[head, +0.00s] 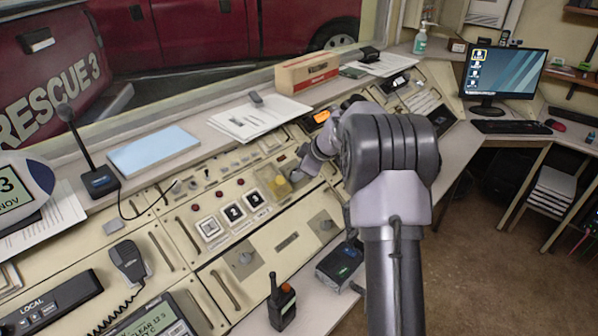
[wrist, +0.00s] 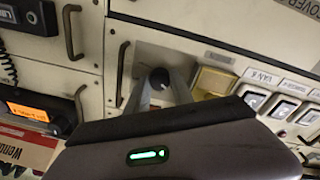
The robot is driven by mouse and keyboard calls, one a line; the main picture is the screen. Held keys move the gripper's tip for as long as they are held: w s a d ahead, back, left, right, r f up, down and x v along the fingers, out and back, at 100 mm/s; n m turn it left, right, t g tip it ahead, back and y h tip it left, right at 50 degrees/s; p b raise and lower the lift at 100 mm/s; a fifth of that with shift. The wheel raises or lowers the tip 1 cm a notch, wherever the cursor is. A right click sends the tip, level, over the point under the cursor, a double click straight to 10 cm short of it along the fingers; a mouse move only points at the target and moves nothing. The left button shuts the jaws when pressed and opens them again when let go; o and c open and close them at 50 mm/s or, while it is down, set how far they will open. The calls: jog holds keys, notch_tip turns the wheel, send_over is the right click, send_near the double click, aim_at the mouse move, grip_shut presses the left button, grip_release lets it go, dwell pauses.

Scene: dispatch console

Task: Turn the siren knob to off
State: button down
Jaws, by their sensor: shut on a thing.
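A dark round knob (wrist: 160,77) sits on a pale plate on the console panel in the wrist view. My gripper (wrist: 161,85) has its two grey fingers on either side of this knob and is shut on it. In the head view my gripper (head: 299,174) reaches down to the console, and the knob is hidden behind it. I cannot read the knob's label or which position it points to.
A yellow cover (wrist: 214,82) is close beside the fingers, with lit white buttons (wrist: 284,109) past it. A metal handle (wrist: 72,32) stands out on the other side. In the head view a handheld radio (head: 281,302) stands on the front ledge.

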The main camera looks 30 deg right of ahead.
jog(key=c, duration=1.1)
grip_release()
jog(key=p+v, duration=0.5)
jog(key=v, duration=1.2)
jog(key=shift+s, duration=0.25)
jog(key=shift+r, duration=0.1)
jog(key=s+a+r+m, duration=0.4)
jog(key=s+a, duration=0.6)
jog(key=a, duration=0.1)
jog(key=s+a+r+m, duration=0.4)
jog(key=s+a+m, duration=0.1)
jog(key=s+a, duration=0.6)
jog(key=s+a+f+m, duration=0.2)
jog(key=s, duration=0.3)
jog(key=s+a+f+m+g, duration=0.1)
jog(key=s+a+f+m, duration=0.1)
jog(key=s, duration=0.2)
jog(key=shift+s+m, duration=0.3)
jog(key=shift+s, duration=0.1)
